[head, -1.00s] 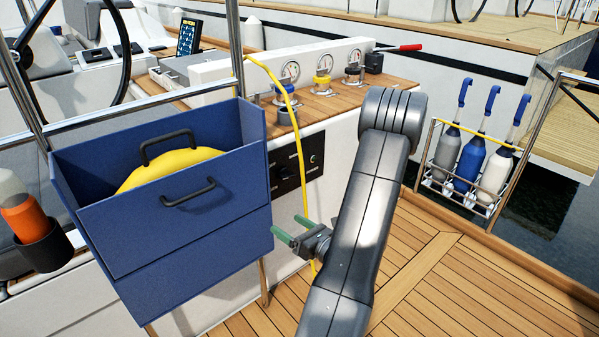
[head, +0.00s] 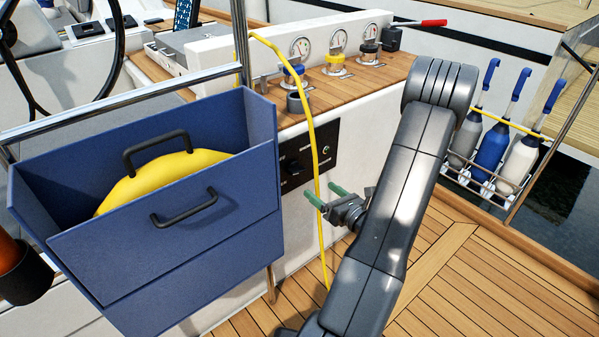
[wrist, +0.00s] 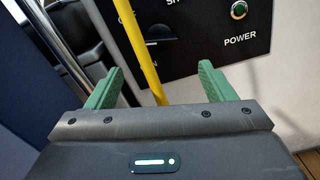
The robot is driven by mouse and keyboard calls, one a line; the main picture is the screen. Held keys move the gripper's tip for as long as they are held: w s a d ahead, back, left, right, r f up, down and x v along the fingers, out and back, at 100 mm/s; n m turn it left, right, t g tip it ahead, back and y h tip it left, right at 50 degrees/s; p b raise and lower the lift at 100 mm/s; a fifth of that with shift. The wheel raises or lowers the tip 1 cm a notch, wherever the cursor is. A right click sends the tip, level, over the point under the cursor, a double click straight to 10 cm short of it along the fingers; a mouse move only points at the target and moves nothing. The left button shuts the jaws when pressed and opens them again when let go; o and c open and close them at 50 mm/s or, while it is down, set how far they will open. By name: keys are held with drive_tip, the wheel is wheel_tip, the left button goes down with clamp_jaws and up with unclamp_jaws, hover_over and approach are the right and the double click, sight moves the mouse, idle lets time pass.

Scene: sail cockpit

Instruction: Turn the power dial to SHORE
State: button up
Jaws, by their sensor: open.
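The power dial (head: 292,168) is a dark knob on a black panel (head: 327,136) set in the white cockpit side. In the wrist view the panel (wrist: 205,45) carries a green-lit POWER lamp and partly cut-off lettering. The dial there (wrist: 160,38) is dark on dark, partly behind a yellow cord, and its setting cannot be read. My gripper (head: 325,194) has green fingers, open and empty, in front of and a little below the panel, apart from it. In the wrist view the fingers (wrist: 160,85) stand wide, with the cord between them in the picture.
The yellow cord (head: 311,110) hangs across the panel's front. A blue bin (head: 170,270) holding a yellow item stands close at left. Winches and gauges sit on the wooden ledge (head: 385,78) above. A bottle rack (head: 480,183) is at right; the teak deck (head: 480,270) is open.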

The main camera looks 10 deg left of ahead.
sight(298, 173)
drive_tip(key=b+x, duration=0.2)
drive_tip(key=x, duration=0.9)
drive_tip(key=shift+w+a, duration=0.2)
drive_tip(key=c, duration=1)
